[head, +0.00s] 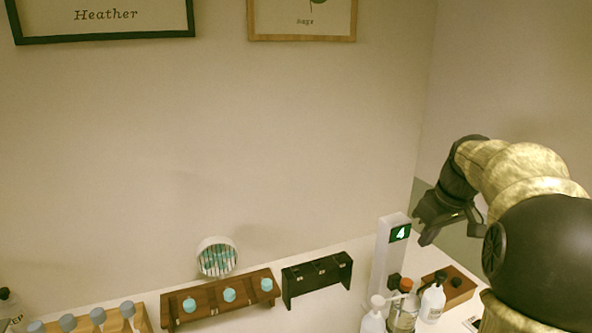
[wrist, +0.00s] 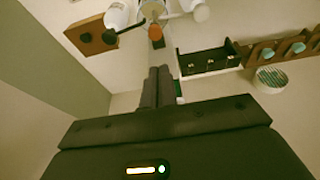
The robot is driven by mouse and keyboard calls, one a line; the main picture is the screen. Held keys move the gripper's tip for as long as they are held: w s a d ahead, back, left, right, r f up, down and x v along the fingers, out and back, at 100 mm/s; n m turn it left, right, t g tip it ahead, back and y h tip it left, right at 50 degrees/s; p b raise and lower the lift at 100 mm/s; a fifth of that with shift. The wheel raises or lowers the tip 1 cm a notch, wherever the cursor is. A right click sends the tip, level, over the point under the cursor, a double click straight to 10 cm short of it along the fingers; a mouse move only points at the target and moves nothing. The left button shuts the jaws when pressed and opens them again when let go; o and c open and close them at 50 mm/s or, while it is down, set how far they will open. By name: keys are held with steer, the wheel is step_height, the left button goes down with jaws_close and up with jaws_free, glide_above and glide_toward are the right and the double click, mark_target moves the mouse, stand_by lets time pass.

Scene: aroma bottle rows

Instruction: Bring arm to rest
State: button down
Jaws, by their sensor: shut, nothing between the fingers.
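My arm is folded at the right of the head view, with my gripper (head: 428,240) raised over the right end of the white counter (head: 335,318). In the wrist view my gripper (wrist: 159,72) shows its two dark fingers side by side, shut and with nothing between them. It is close to the white pillar with a lit "4" (head: 400,233), to the pillar's right in the head view. I cannot tell whether it touches the pillar.
A black rack (head: 317,278) stands left of the pillar, then a brown rack with teal-capped bottles (head: 205,292) and a lighter rack with grey-capped bottles (head: 140,318). White pump bottles (head: 433,302) and a wooden block (head: 462,285) are below my gripper. A round white container (head: 217,243) is behind.

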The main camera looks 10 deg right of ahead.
steer(key=s+a+f+m+p, duration=0.1)
steer(key=s+a+f, duration=0.3)
steer(key=a+f, duration=0.1)
steer(key=s+a+f+m+p, duration=0.1)
steer(key=s+a+f, duration=0.4)
steer(key=a, duration=0.3)
steer(key=s+a+f+m+p, duration=0.1)
steer(key=s+a+f, duration=0.4)
steer(key=a+f, duration=0.1)
steer(key=shift+s+a+f+g+h, duration=0.2)
steer(key=shift+g+h, duration=0.1)
steer(key=shift+h, duration=0.1)
